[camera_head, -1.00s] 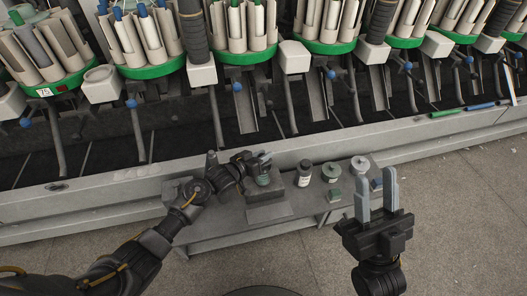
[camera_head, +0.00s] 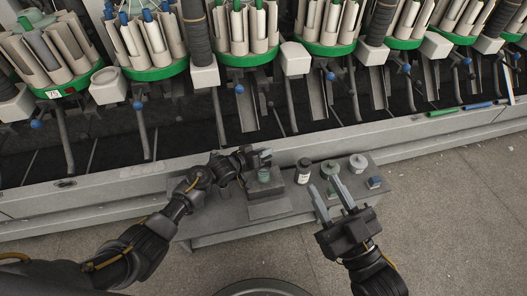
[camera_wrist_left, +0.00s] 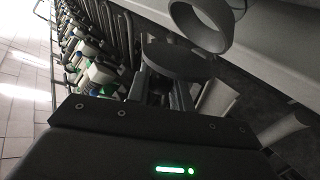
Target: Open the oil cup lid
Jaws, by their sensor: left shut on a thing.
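The small green oil cup (camera_head: 264,175) stands on a grey block on the low bench. My left gripper (camera_head: 265,157) is just above the cup, its fingers close together. In the left wrist view a dark round disc, seemingly the oil cup lid (camera_wrist_left: 178,58), sits at the fingers of my left gripper (camera_wrist_left: 168,88). The fingers are partly hidden there, and the lid is too small to make out in the head view. My right gripper (camera_head: 331,197) is open and empty, over the bench's front right part.
On the bench (camera_head: 225,212), right of the cup, stand a dark bottle with a white label (camera_head: 303,173), a green-topped jar (camera_head: 330,169), a grey round piece (camera_head: 358,163) and a blue-topped piece (camera_head: 375,183). The winder's rail (camera_head: 120,182) runs behind. Floor is clear in front.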

